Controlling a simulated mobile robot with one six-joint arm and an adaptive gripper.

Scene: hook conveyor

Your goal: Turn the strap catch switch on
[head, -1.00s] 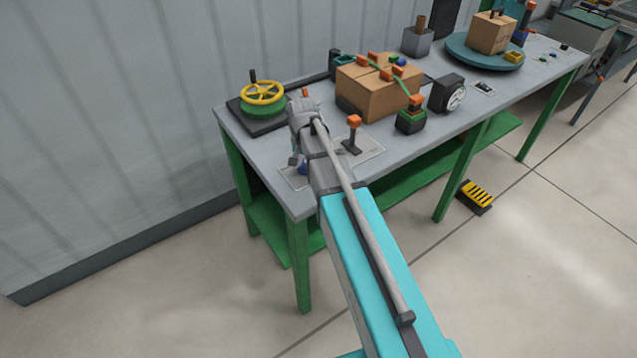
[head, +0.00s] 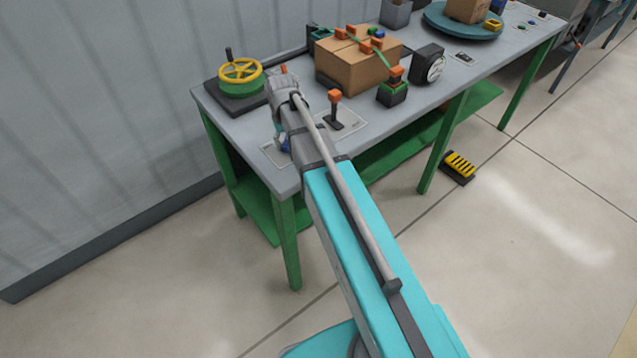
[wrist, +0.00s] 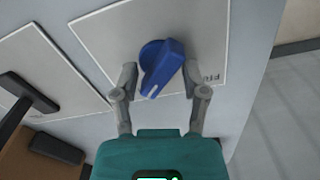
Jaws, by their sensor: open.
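A blue rotary knob (wrist: 162,66) with a white pointer mark sits on a pale plate (wrist: 105,30) in the wrist view. Its pointer end faces the lower part of that picture, slightly left. Lettering on the plate is partly hidden, so I cannot read whether this is the strap catch switch. My gripper (wrist: 160,76) is open, with one finger on each side of the knob; I cannot tell whether either finger touches it. In the head view, a bit of the blue knob (head: 284,146) shows beside my arm, which hides most of the gripper.
An orange-topped lever (head: 335,108) stands on the neighbouring plate. A yellow handwheel (head: 241,72), a strapped cardboard box (head: 357,65) and a green-and-black device with an orange top (head: 393,90) stand on the bench. A yellow-and-black pedal (head: 459,166) lies on the floor.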

